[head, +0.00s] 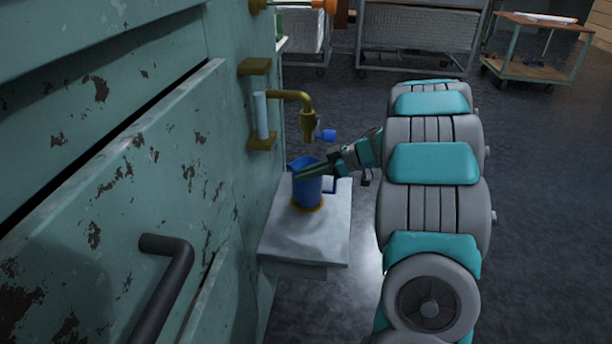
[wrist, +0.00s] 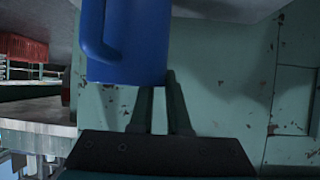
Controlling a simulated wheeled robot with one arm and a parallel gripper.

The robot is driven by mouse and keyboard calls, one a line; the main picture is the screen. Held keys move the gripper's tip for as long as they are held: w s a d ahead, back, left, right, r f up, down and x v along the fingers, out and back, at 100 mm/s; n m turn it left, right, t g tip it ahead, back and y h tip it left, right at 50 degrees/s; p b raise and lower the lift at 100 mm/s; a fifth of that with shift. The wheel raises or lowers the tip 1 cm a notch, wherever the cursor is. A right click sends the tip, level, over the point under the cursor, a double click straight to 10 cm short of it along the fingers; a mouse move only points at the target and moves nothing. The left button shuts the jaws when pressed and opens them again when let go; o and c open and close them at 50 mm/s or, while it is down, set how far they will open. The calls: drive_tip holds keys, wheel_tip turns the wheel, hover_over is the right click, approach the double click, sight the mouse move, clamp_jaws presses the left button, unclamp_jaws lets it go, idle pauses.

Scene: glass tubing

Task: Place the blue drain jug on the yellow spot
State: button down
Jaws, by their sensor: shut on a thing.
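The blue drain jug (head: 306,188) is upright over the yellow spot (head: 309,208) on a pale shelf (head: 298,241), below the brass tap. A yellow rim of the spot shows around its base; I cannot tell whether the base touches the shelf. My gripper (head: 312,172) reaches in from the right and is shut on the jug near its upper part. In the wrist view the jug (wrist: 142,45) fills the upper middle, its handle on the left. My gripper's fingers (wrist: 158,95) meet the jug's edge, and one fingertip is hidden behind it.
The brass tap (head: 307,112) with a blue lever (head: 328,135) hangs just above the jug. A sight glass (head: 261,114) stands on the worn green cabinet wall (head: 120,170) to the left. A black handle (head: 168,275) juts out in front.

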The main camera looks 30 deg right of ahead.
drive_tip(key=shift+f, duration=0.2)
drive_tip(key=c, duration=0.9)
unclamp_jaws()
drive_tip(key=p+v, duration=0.1)
drive_tip(key=v, duration=1.1)
drive_tip(key=shift+r, duration=0.15)
